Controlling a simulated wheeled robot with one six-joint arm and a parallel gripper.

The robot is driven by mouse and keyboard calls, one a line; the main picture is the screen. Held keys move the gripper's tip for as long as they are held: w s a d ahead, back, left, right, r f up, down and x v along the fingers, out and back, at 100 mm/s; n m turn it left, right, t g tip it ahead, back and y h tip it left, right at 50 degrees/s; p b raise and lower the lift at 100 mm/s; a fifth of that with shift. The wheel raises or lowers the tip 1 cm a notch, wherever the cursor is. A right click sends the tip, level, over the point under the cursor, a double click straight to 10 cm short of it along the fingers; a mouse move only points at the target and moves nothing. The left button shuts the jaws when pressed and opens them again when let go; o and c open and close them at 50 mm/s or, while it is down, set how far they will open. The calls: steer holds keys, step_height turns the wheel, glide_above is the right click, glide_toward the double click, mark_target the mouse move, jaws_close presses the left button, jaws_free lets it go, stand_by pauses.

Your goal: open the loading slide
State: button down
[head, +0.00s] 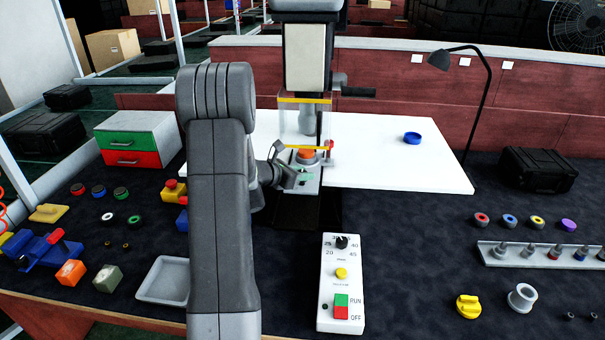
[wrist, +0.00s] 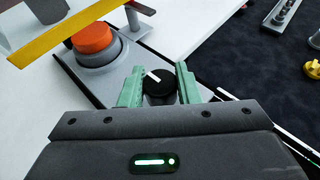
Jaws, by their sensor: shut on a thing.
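The loading slide (head: 309,187) is a light grey plate under the press head, at the front edge of the white table. It also shows in the wrist view (wrist: 118,77). An orange round part (wrist: 93,38) sits in a grey round holder on it; the part also shows in the head view (head: 306,154). A black knob (wrist: 160,88) with a white mark stands at the slide's near end. My gripper (wrist: 160,92) has its green fingers on either side of this knob and is shut on it. My gripper's head-view position (head: 300,177) is at the slide's front.
The press (head: 306,60) with a clear guard and yellow bar (wrist: 60,35) stands over the slide. A control box (head: 341,285) is in front. A black lamp (head: 484,110) stands right.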

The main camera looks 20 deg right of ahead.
steer(key=s+a+b, duration=0.4)
steer(key=s+a, duration=0.1)
steer(key=s, duration=0.3)
steer(key=s+a+b, duration=0.4)
steer(key=s+a, duration=0.1)
steer(key=s, duration=0.4)
steer(key=shift+s+a, duration=0.15)
steer(key=shift+a, duration=0.15)
steer(key=c, duration=1.1)
jaws_free()
steer(key=shift+o, duration=0.2)
steer(key=v, duration=1.4)
steer(key=shift+p, duration=0.4)
steer(key=shift+d+f, duration=0.1)
steer(key=b+x, duration=0.1)
steer(key=x, duration=1.1)
steer(key=shift+d, duration=0.4)
steer(key=shift+f, duration=0.15)
